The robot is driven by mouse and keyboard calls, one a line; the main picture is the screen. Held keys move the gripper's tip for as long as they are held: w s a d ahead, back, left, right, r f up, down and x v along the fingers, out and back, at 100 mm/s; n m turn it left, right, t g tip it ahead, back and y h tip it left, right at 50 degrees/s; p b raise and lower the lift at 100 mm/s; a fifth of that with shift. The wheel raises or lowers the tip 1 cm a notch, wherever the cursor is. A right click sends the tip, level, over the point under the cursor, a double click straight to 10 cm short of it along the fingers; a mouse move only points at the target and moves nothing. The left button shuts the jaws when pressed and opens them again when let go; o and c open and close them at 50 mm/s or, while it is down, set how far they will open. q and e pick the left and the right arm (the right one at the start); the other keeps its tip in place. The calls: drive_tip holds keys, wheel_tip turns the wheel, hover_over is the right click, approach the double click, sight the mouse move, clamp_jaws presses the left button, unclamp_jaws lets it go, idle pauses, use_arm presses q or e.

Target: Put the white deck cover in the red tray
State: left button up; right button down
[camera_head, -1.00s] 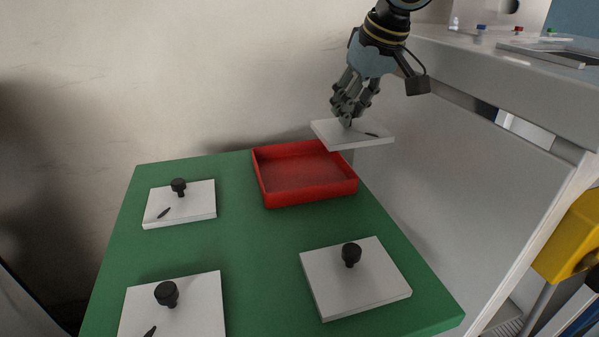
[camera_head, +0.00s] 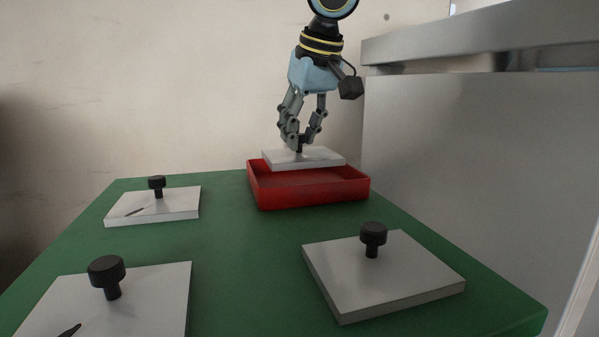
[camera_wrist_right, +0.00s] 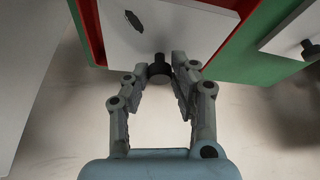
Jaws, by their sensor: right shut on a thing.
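My right gripper (camera_head: 299,143) is shut on the black knob of a white deck cover (camera_head: 326,157), a flat square plate. It holds the cover roughly level over the rear part of the red tray (camera_head: 312,192), at about rim height; I cannot tell whether it touches the tray. In the right wrist view the fingers (camera_wrist_right: 160,68) close around the knob, and the cover (camera_wrist_right: 180,32) bears a dark oval mark. The red tray's walls (camera_wrist_right: 88,30) show on both sides of it. My left gripper is not in view.
The tray stands at the back of a green table (camera_head: 240,275). Other white covers with black knobs lie at back left (camera_head: 178,207), front left (camera_head: 150,300) and front right (camera_head: 400,280). A grey cabinet (camera_head: 470,160) stands to the right, and a wall behind.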

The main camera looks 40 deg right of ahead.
sight(303, 145)
drive_tip(key=shift+w+f, duration=0.1)
drive_tip(key=shift+f, duration=0.25)
wheel_tip(303, 145, down, 3)
drive_tip(key=b, duration=0.3)
drive_tip(key=shift+r, duration=0.15)
drive_tip(key=shift+f+b, duration=0.4)
drive_tip(key=shift+f, duration=0.05)
drive_tip(key=shift+r, duration=0.2)
drive_tip(key=shift+f, duration=0.2)
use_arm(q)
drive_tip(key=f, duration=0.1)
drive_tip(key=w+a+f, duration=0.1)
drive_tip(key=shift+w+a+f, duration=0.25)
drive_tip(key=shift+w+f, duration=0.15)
use_arm(e)
drive_tip(key=c, duration=1.1)
unclamp_jaws()
drive_tip(key=shift+r, duration=0.1)
